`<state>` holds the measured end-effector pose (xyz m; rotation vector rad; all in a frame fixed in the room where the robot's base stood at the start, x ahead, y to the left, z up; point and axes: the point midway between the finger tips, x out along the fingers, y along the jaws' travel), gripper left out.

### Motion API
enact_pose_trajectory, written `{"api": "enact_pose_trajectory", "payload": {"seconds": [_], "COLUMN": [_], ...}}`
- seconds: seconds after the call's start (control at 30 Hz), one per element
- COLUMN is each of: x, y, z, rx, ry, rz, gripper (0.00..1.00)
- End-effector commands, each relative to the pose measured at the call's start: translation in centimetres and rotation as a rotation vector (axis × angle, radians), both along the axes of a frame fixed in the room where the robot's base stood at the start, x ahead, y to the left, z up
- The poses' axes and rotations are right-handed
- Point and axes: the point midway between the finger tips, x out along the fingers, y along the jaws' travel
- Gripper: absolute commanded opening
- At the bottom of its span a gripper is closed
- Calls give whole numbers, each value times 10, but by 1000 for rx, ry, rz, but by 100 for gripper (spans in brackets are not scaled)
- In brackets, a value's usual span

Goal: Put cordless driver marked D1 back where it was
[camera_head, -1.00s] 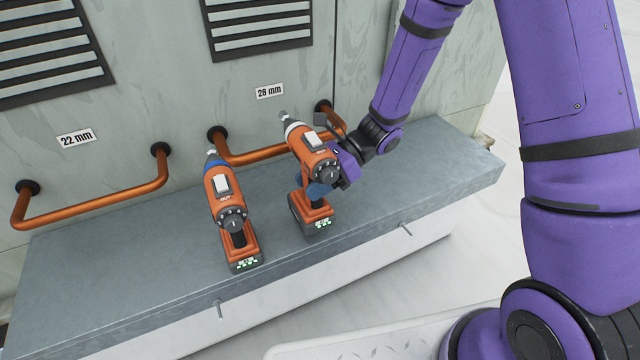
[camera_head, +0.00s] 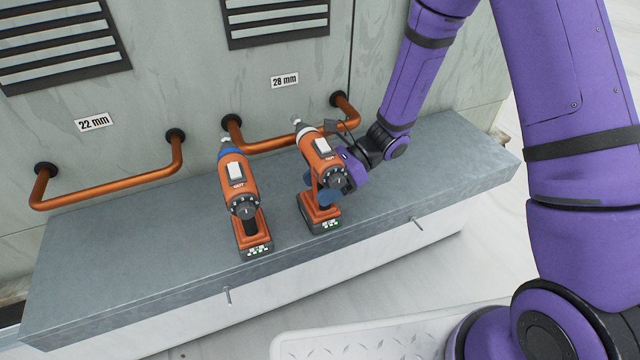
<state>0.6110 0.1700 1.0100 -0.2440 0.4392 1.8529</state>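Two orange-and-black cordless drivers are over the grey ledge (camera_head: 150,232). The left driver (camera_head: 237,182) has a blue collar and stands upright on the ledge. The right driver (camera_head: 318,152) has a pale collar. My gripper (camera_head: 318,190) reaches in from the right and is shut around the right driver's handle, below its body. That driver is roughly upright, nose toward the wall; I cannot tell whether its base touches the ledge. The fingertips are partly hidden by the driver. No D1 mark is readable on either driver.
Copper pipes (camera_head: 110,187) stick out from the wall behind the ledge, under the labels "22 mm" (camera_head: 94,122) and "28 mm" (camera_head: 284,80). The second pipe (camera_head: 275,145) runs close behind the drivers. The ledge is clear at left and at right.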

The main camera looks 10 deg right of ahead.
Motion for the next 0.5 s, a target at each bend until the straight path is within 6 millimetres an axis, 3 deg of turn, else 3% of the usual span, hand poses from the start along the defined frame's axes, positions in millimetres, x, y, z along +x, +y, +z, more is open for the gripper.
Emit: {"api": "enact_pose_trajectory", "payload": {"seconds": [0.3, 0.5], "x": [0, 10], "y": [-1, -26], "z": [3, 14], "rx": [-1, 0], "ry": [-2, -2], "rz": [0, -4], "gripper": [68, 68]}}
